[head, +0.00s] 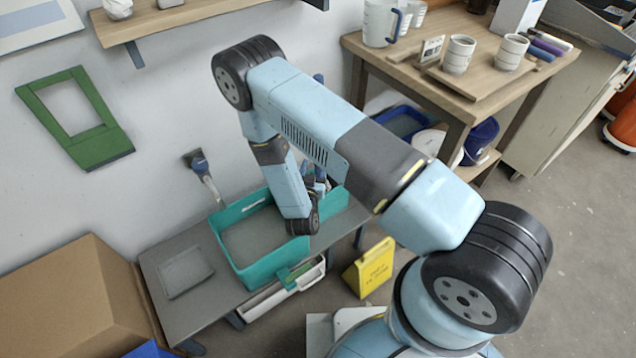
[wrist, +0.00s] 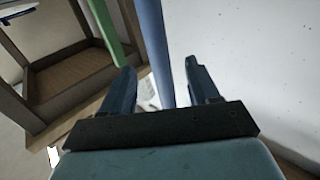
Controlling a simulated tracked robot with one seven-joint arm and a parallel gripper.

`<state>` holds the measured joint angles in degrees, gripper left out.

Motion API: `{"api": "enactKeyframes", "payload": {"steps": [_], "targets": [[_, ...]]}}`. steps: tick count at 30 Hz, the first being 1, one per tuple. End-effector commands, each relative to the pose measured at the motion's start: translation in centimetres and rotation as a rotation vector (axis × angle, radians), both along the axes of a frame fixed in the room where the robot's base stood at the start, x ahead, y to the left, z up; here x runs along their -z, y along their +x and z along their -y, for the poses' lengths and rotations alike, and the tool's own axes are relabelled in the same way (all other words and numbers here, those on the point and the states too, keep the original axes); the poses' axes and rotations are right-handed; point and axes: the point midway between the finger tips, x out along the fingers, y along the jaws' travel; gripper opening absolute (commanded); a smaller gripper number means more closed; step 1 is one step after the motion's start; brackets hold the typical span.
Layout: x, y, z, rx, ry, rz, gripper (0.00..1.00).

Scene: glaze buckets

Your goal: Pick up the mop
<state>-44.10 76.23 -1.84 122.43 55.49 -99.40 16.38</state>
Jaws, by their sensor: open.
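A light blue pole (wrist: 154,45) shows in the wrist view, running down between the two fingers of my open gripper (wrist: 160,80). A green pole (wrist: 105,32) stands to its left, outside the fingers. I cannot tell which pole is the mop's handle, as no mop head is in clear view. I also cannot tell if the blue pole is touched by a finger; the jaws are not closed on it. In the head view my gripper (head: 318,175) is partly hidden behind my forearm, near the wall above the right end of the teal tub.
A teal tub (head: 228,226) stands on a grey bench (head: 200,312) under my arm. A yellow sign (head: 370,268) stands on the floor. A wooden table (head: 395,75) with mugs is at the right, and a cardboard box (head: 70,305) is at the lower left.

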Motion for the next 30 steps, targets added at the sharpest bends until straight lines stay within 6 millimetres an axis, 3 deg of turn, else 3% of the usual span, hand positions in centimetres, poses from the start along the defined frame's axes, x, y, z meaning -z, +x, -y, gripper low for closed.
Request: {"api": "enactKeyframes", "payload": {"steps": [3,14,22,30], "targets": [[0.0,1.4,0.3,0.002,0.0,-0.001,0.6],[0.1,3.4,0.8,0.002,0.0,0.0,0.6],[0.2,6.9,1.6,0.003,0.0,-0.001,0.6],[0.2,7.2,1.6,0.001,-0.001,-0.002,0.6]]}}
